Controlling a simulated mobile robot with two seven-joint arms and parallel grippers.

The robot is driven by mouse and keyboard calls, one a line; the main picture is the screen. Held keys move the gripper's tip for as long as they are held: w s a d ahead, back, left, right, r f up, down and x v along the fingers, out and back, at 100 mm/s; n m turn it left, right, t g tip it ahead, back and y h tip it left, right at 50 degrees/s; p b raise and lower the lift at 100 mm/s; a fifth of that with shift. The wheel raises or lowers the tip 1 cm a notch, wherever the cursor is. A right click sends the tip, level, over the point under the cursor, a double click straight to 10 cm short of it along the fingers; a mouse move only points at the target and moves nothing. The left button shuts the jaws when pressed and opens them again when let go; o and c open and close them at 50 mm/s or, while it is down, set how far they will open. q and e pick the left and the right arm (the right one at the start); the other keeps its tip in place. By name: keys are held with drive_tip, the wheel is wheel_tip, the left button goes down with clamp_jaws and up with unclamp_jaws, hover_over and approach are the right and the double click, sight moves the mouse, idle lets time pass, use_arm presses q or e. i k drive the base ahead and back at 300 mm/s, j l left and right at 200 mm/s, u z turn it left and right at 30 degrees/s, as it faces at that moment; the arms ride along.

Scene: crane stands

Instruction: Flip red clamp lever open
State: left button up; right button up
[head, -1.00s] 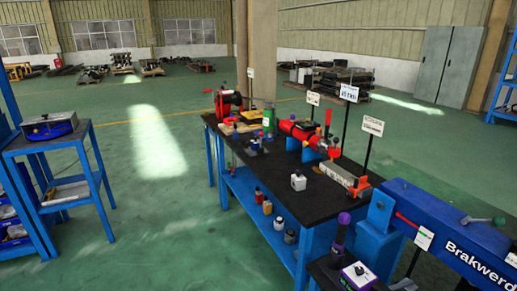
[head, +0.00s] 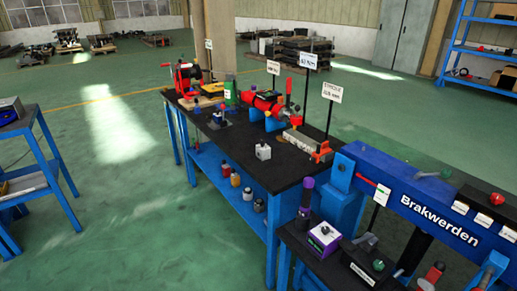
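Several red parts show in the head view, and I cannot tell for sure which is the red clamp lever. A small red clamp (head: 321,153) sits at the near end of a pale bar (head: 302,140) on the black-topped workbench. An upright red lever-like part (head: 295,116) stands near a red cylinder (head: 263,102) behind it. A slim red rod (head: 366,179) sticks out from the blue beam marked Brakwerden. Whether any of them is open or shut is too small to tell. Neither of my grippers is in view.
The workbench (head: 280,181) stands mid-view with a grey block (head: 263,151) on top. The blue Brakwerden beam (head: 415,200) and a low stand with a purple box (head: 323,238) are at the near right. A blue cart is at left. Green floor lies clear between cart and bench.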

sight(222, 106)
drive_tip(key=i+j+z, duration=0.2)
drive_tip(key=i+j, duration=0.25)
drive_tip(key=i+j+z, duration=0.15)
drive_tip(key=i+j, duration=0.35)
drive_tip(key=i, duration=0.15)
drive_tip(key=i+j+z, duration=0.2)
drive_tip(key=i+j, duration=0.3)
drive_tip(key=i+j+z, duration=0.2)
drive_tip(key=i+j, duration=0.25)
drive_tip(key=j, duration=0.3)
